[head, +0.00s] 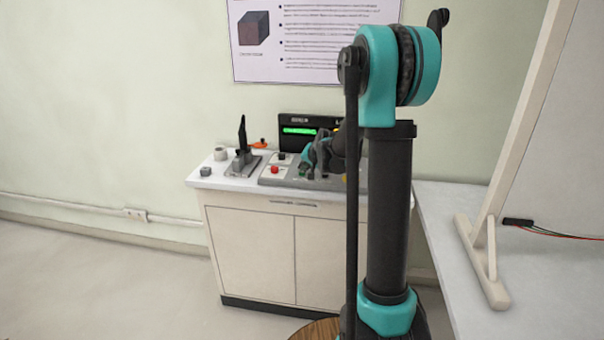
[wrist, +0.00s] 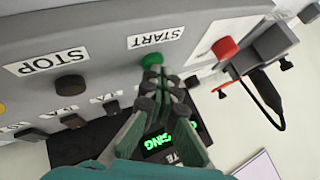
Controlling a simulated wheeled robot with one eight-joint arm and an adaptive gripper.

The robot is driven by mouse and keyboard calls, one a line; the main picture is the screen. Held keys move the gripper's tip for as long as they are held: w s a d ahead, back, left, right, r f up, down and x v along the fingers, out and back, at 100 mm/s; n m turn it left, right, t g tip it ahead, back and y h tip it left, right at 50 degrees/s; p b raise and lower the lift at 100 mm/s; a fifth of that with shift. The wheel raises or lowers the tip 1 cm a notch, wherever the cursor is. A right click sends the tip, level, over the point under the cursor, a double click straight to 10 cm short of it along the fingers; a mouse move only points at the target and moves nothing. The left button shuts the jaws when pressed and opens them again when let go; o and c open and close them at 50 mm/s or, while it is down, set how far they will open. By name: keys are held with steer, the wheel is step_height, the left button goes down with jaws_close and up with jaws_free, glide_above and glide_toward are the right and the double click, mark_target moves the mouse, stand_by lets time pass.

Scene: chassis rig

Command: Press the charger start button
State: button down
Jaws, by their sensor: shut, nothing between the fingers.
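The green start button (wrist: 152,60) shows in the wrist view beside the START label (wrist: 155,37) on the sloped grey charger panel (wrist: 110,22). My gripper (wrist: 154,84) is shut and empty, its tips right by the green button. I cannot tell whether they touch it. In the head view my gripper (head: 306,164) is over the charger panel on the white cabinet, and my arm hides part of that panel. The charger display (head: 299,130) is lit green; in the wrist view the lit display (wrist: 160,145) shows partly hidden letters ending in "GING".
A dark stop button (wrist: 70,85) sits left of START in the wrist view. The white cabinet (head: 250,240) bears the charger; a white table (head: 450,230) stands at the right.

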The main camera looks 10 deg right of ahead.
mark_target(303, 174)
steer(key=shift+r, duration=0.85)
steer(key=shift+r, duration=0.1)
steer(key=shift+r, duration=2.4)
steer(key=s+d+f+n+g+h, duration=0.1)
steer(key=s+f, duration=0.4)
steer(key=s, duration=0.8)
steer(key=s+d+f+n+g+h, duration=0.1)
steer(key=s+f, duration=0.4)
steer(key=s, duration=0.9)
steer(key=s+d+f+n+g, duration=0.1)
steer(key=s+f, duration=0.4)
steer(key=s, duration=0.8)
steer(key=shift+s+d+f+n+g+h, duration=0.15)
steer(key=shift+s+d+n+g+h, duration=0.25)
steer(key=shift+n+g, duration=0.6)
